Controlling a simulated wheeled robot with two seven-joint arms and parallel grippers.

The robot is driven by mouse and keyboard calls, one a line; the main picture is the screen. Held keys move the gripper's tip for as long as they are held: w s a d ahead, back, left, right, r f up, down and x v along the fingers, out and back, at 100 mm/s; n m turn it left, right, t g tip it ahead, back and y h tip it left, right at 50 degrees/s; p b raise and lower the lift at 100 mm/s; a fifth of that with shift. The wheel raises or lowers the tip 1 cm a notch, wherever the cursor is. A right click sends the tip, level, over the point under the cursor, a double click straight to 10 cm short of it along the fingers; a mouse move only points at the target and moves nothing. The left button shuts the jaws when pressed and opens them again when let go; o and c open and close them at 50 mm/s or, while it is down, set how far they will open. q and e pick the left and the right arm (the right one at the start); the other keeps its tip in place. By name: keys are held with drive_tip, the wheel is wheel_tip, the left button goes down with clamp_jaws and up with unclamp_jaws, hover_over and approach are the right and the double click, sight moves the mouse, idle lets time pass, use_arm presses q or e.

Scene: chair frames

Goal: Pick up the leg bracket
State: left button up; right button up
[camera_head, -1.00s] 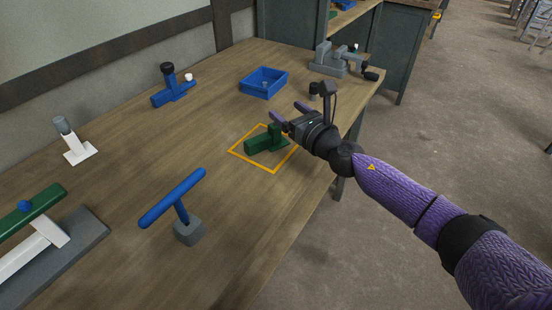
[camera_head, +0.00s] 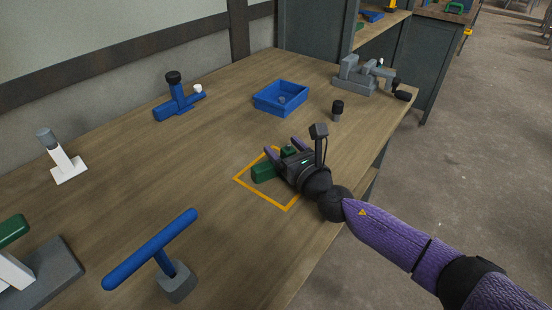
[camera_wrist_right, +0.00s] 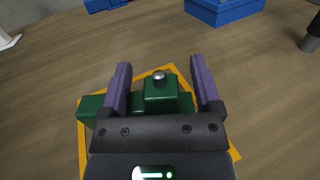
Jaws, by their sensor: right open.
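The leg bracket, a dark green block piece (camera_head: 264,172), lies inside the orange square outline (camera_head: 286,208) on the table. In the right wrist view the bracket (camera_wrist_right: 160,98) shows a raised block with a silver pin on top, and its body extends to the left under a finger. My right gripper (camera_head: 284,148) is open over the bracket. Its two purple fingers (camera_wrist_right: 163,85) stand on either side of the raised block, with small gaps visible. The gripper's body hides part of the bracket. My left gripper is not in view.
A blue tray (camera_head: 281,98) lies beyond the gripper. A dark knob-topped cylinder (camera_head: 337,111) and a grey vise (camera_head: 357,77) stand at the right. A blue T-shaped piece (camera_head: 150,250) stands in front at left. A blue clamp (camera_head: 178,103) stands at the back.

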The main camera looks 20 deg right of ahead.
clamp_jaws()
